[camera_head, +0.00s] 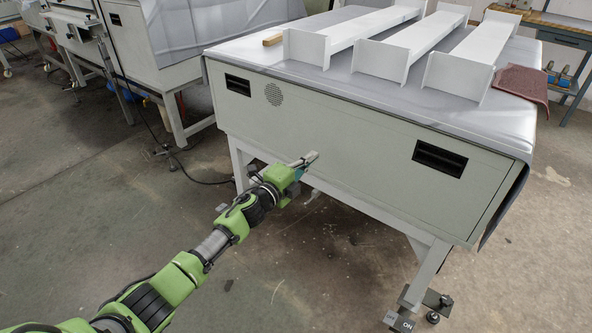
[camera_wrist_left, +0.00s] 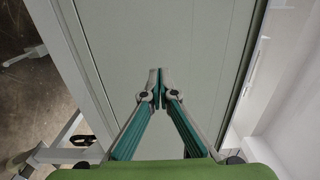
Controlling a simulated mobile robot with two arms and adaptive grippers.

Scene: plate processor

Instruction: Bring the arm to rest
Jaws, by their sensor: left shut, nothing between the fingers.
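My left gripper (camera_head: 306,160) is at the end of my green left arm, which reaches in from the lower left. It is in front of the grey front panel of the plate processor (camera_head: 340,150). In the left wrist view the two fingertips of the gripper (camera_wrist_left: 160,76) meet, and it is shut and empty. The panel (camera_wrist_left: 190,45) fills most of the view behind the fingers. I cannot tell how wide the gap to the panel is. My right gripper is not in view.
Several white channel-shaped pieces (camera_head: 350,32) lie on the cloth-covered top. A brown cloth (camera_head: 522,83) hangs at its right corner. The machine's legs (camera_head: 425,272) stand on the floor. Another machine (camera_head: 130,45) is at upper left. Open floor (camera_head: 90,200) lies left of my arm.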

